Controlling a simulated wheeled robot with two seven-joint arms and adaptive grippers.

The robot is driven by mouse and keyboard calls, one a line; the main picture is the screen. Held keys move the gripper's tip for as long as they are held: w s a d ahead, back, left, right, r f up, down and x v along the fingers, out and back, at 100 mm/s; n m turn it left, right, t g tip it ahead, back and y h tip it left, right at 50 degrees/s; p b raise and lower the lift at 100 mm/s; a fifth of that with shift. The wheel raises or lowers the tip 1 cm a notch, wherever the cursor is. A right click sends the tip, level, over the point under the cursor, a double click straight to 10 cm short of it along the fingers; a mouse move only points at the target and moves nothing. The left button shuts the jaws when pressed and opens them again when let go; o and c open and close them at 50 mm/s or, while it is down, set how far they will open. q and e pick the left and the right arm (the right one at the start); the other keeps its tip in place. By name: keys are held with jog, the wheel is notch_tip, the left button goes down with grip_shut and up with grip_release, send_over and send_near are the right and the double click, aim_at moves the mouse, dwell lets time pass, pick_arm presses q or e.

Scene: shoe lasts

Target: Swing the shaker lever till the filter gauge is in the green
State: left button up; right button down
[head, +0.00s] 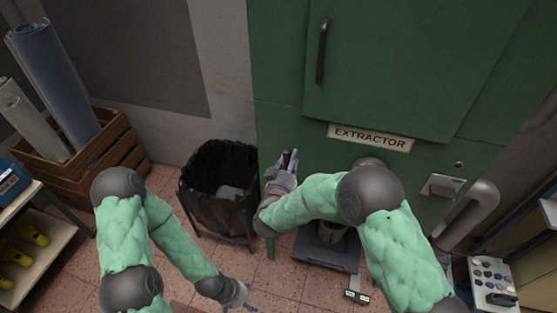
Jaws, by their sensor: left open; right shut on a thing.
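The green extractor cabinet (285,125) stands at the back, with a label reading EXTRACTOR on its front. My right gripper (290,158) is at the left part of the cabinet front, beside the bin. It is shut on what seems to be the shaker lever, a thing mostly hidden by the fingers and hand. How far the lever is swung cannot be told. I cannot make out the filter gauge or its reading. My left gripper (247,301) is low over the tiled floor, open, with nothing seen in it.
A black-lined bin (205,206) stands left of the cabinet. A dark handle (322,52) is on the cabinet door. A tray of small parts (490,277) sits at right.

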jog(key=s+d+m+b, duration=0.1)
jog(key=d, duration=0.2)
jog(key=s+d+m+b, duration=0.1)
jog(key=d+m, duration=0.1)
jog(key=d, duration=0.2)
jog(key=s+d+f+m+b, duration=0.1)
jog(key=d, duration=0.2)
jog(key=shift+s+d+f+m+b, duration=0.1)
jog(key=shift+s+d+m+b, duration=0.05)
jog(key=shift+m+b, duration=0.15)
jog(key=shift+s+d+f+m+b, duration=0.2)
jog(key=shift+d+m+b, duration=0.1)
jog(key=shift+d, duration=0.3)
jog(key=c, duration=0.8)
grip_release()
jog(key=shift+d, duration=0.2)
